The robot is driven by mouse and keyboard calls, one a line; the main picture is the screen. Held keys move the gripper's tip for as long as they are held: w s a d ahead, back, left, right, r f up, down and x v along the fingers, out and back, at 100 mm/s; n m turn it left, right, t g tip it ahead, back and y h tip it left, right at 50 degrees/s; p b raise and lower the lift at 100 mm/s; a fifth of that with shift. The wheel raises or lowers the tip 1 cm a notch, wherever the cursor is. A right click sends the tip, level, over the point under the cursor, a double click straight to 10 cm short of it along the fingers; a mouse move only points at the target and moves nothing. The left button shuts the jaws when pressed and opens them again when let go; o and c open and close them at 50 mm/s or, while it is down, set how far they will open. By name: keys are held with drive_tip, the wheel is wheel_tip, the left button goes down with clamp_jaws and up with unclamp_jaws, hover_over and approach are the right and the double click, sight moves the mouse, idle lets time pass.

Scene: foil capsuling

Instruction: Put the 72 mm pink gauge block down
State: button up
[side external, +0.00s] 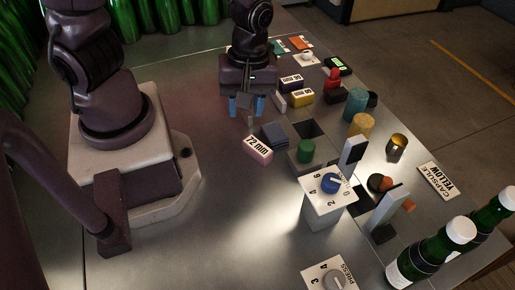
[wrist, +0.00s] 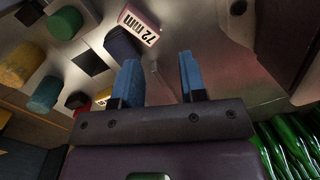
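The pink 72 mm gauge block (side external: 257,150) lies on the metal table, label up, beside a dark blue-grey block (side external: 274,134). It also shows in the wrist view (wrist: 138,26), beyond the fingers and up from them. My gripper (side external: 246,106) is above the table, behind the pink block in the side view and apart from it. Its two blue fingers stand apart with nothing between them, as the wrist view (wrist: 160,78) also shows.
Yellow (side external: 302,97) and purple (side external: 291,83) labelled blocks stand right of my gripper. A dark square recess (side external: 308,131), a green cylinder (side external: 305,151) and a white dial box (side external: 328,201) lie further right. Bottles (side external: 433,256) stand at the near right. The table's left front is clear.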

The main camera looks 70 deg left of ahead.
drive_tip(key=w+a+n+t, duration=0.1)
drive_tip(key=w+a+n, duration=0.1)
drive_tip(key=n, duration=0.5)
hover_over(253, 142)
drive_tip(key=f, duration=0.7)
drive_tip(key=shift+w+a, duration=0.1)
drive_tip(key=shift+a, duration=0.1)
drive_tip(key=shift+d+f, duration=0.2)
drive_tip(key=shift+f, duration=2.6)
drive_tip(key=shift+d+f, duration=0.1)
drive_tip(key=shift+f, duration=0.35)
drive_tip(key=c, duration=0.7)
drive_tip(key=shift+r, duration=0.2)
